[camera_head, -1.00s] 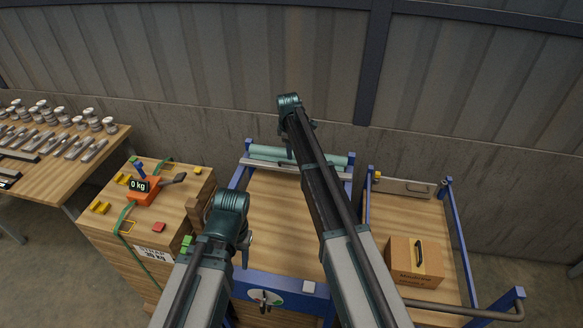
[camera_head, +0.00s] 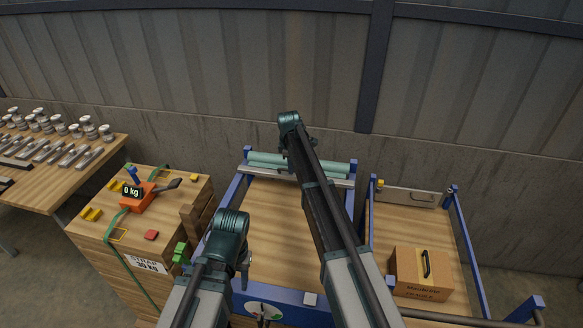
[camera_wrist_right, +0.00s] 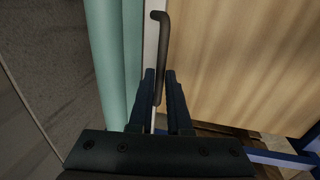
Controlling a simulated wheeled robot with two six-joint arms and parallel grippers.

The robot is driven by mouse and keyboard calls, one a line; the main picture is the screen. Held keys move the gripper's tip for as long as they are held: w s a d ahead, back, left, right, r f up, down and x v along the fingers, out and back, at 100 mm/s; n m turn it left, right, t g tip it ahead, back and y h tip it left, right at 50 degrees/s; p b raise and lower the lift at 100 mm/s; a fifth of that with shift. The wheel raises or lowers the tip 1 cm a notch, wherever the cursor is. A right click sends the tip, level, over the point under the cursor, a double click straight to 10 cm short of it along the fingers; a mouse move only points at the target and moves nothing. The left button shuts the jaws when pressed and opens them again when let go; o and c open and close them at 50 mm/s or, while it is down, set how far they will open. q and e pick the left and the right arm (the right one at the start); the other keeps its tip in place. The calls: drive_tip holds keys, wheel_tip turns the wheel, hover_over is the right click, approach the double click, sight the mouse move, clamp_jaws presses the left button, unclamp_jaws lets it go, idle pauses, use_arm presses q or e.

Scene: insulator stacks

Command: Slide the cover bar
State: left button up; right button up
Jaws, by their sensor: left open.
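The cover bar (camera_head: 334,182) is a pale metal rail across the far end of the middle bench, just in front of teal rollers (camera_head: 265,159). In the right wrist view the pale bar (camera_wrist_right: 151,45) carries a dark bent handle (camera_wrist_right: 164,40). My right gripper (camera_wrist_right: 161,76) has its fingers close on both sides of the handle and appears shut on it. In the head view my right arm hides this grip. My left gripper (camera_head: 244,278) is open and empty, low over the near left part of the middle bench.
The blue-framed middle bench (camera_head: 275,225) has a bare wooden top. A cardboard box (camera_head: 420,272) stands on the right bench. A table behind holds several insulators and bars.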

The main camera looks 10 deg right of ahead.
clamp_jaws()
idle(1.1)
